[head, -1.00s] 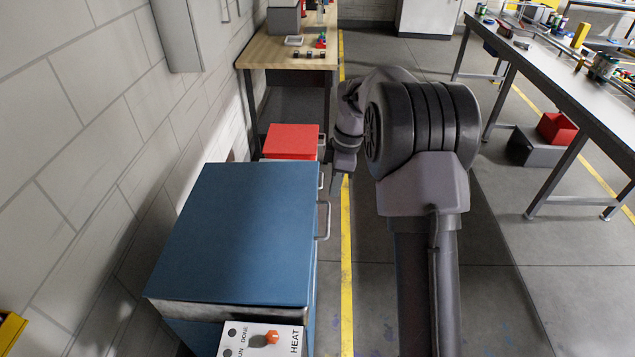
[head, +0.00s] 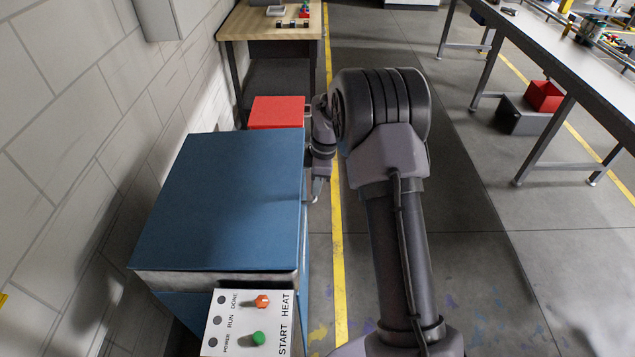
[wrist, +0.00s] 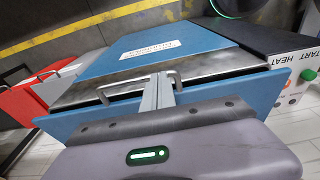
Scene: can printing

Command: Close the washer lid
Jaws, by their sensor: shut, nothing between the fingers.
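The washer (head: 220,200) is a blue box with a flat blue top, standing along the left wall in the head view. In the wrist view its blue body (wrist: 150,40) bears a white label. A blue panel (wrist: 70,122) with a metal handle (wrist: 112,90) stands out from the body there, with a bare metal strip between them. I cannot tell which panel is the lid or how far open it is. My gripper (head: 315,197) is shut and empty at the washer's right side. Its fingertips (wrist: 158,88) overlap the handle in the wrist view; contact is unclear.
A white control panel (head: 243,322) with orange and green knobs is at the washer's near end. A red box (head: 277,112) stands just beyond it, and a wooden table (head: 270,24) farther back. A long workbench (head: 570,68) is at the right.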

